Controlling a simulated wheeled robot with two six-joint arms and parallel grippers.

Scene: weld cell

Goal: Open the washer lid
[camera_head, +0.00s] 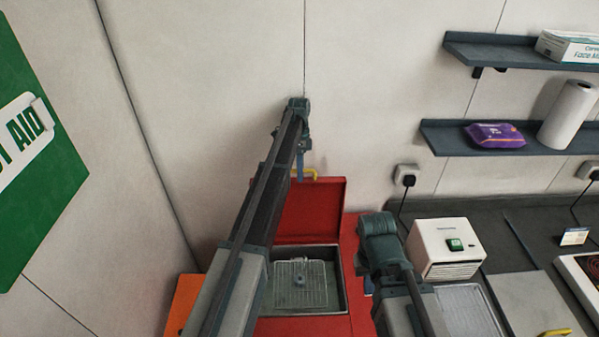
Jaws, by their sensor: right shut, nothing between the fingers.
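The red washer (356,262) stands at lower centre. Its red lid (312,212) is raised and stands upright at the back, near the wall. The metal basin with a wire rack (312,280) is exposed. A yellow handle (312,174) shows at the lid's top edge. My left arm reaches across the washer, and its gripper (300,172) points down beside the handle at the lid's top edge. I cannot tell whether it touches the handle or whether its fingers are open.
Wall shelves (450,138) hold a purple pack (495,135) and a paper roll (567,114). An orange surface (181,303) lies at the washer's left. A green first-aid sign (45,150) is at far left.

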